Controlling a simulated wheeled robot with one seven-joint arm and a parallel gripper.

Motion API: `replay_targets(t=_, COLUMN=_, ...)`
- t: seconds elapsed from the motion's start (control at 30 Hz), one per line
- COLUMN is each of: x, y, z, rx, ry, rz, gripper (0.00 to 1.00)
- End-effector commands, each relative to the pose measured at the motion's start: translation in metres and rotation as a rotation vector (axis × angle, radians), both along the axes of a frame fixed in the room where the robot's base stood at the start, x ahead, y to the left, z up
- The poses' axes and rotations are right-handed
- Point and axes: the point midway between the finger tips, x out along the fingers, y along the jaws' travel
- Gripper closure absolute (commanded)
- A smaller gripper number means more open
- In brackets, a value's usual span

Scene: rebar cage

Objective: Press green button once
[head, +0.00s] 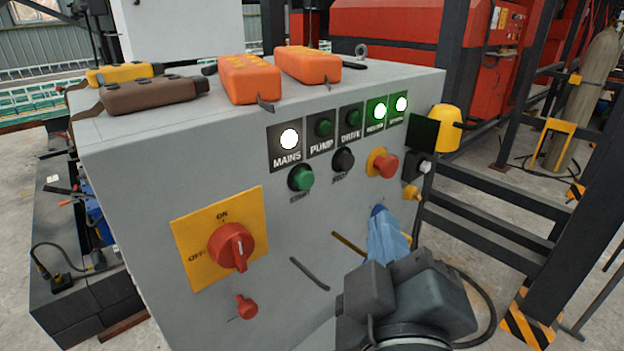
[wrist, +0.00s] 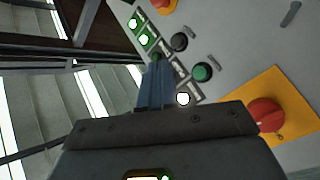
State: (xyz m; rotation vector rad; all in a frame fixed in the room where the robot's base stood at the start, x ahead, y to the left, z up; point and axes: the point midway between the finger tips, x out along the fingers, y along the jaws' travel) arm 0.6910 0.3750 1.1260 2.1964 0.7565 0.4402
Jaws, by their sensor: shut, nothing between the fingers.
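The green button (head: 301,177) sits on the front of the grey control cabinet (head: 150,215), below the MAINS lamp. A black button (head: 343,159) is to its right. My gripper (head: 379,212) is shut and empty, in front of the panel, lower and to the right of the green button in the head view. In the wrist view, the blue fingers (wrist: 157,66) are together and overlap part of the lamp row. The green button (wrist: 203,72) shows to their right there, uncovered. I see no contact between the fingers and the button.
A red emergency stop (head: 387,164) sits right of the black button. A red rotary switch (head: 232,246) on a yellow plate is lower left. The MAINS lamp (head: 289,139) and two right-hand lamps are lit. Orange pendants (head: 250,80) lie on top of the cabinet.

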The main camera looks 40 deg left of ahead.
Motion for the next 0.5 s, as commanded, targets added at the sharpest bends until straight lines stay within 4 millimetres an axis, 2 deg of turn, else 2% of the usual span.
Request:
replay_targets(t=0.3, x=0.000, y=0.001, z=-0.001, rx=0.000, ry=0.001, rz=-0.001, gripper=1.00)
replay_targets(t=0.5, x=0.001, y=0.015, z=-0.002, rx=0.001, ry=0.001, rz=0.001, gripper=1.00)
